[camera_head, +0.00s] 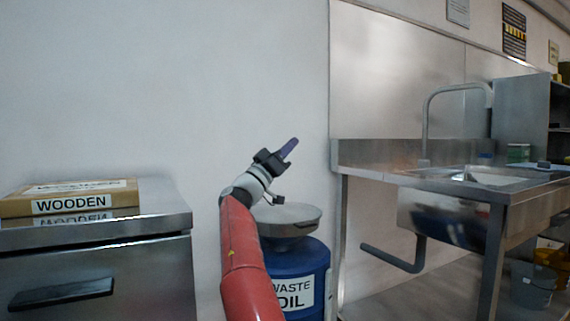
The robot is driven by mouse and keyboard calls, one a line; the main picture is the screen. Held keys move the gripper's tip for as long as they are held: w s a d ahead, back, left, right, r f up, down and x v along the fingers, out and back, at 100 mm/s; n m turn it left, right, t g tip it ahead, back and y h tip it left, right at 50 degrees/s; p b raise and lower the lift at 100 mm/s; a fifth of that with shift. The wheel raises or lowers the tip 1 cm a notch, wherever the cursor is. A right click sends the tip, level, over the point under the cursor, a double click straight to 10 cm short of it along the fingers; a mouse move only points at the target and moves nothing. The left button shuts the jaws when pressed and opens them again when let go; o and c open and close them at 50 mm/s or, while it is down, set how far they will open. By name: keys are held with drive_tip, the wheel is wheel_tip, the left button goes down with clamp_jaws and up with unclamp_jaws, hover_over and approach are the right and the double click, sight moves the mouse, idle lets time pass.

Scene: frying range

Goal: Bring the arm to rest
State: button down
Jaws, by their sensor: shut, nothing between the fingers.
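My red arm rises from the bottom middle of the head view, with its grey wrist bent up and to the right. My gripper (289,149) is at the end, dark with a purplish tip, pointing up and right in front of the bare wall. It is shut with nothing held. It appears above the blue waste oil drum (322,266) in the picture, which has a metal funnel-like basin (300,216) on top. My arm hides the left part of the drum and basin.
At left stands a metal cabinet (100,270) with a box labelled WOODEN (125,199) on top. At right is a steel sink counter (365,177) with a tall faucet (427,120) and buckets (532,283) below. The wall area around the gripper looks clear.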

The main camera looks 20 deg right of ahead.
drive_tip(key=s+d+f+g+y+p, duration=0.1)
drive_tip(key=s+d+g+y, duration=0.15)
drive_tip(key=d, duration=0.35)
drive_tip(key=s+d+g+y+p, duration=0.1)
drive_tip(key=s+d+y, duration=0.25)
drive_tip(key=d, duration=0.35)
drive_tip(key=s+d+f+n+y+p, duration=0.1)
drive_tip(key=s+d+f+y, duration=0.25)
drive_tip(key=s+f, duration=0.25)
drive_tip(key=s+a+f+n+y+p, duration=0.2)
drive_tip(key=s+a+f+n+y, duration=0.2)
drive_tip(key=s+a+f+y, duration=0.3)
drive_tip(key=s+a+f+n+y+p, duration=0.3)
drive_tip(key=s+a+f+n+y, duration=0.2)
drive_tip(key=s+a+f, duration=1.3)
drive_tip(key=s+a+y, duration=0.2)
drive_tip(key=s, duration=0.5)
drive_tip(key=shift+s+a+f, duration=0.15)
drive_tip(key=shift+s+a, duration=0.05)
drive_tip(key=shift+a, duration=0.2)
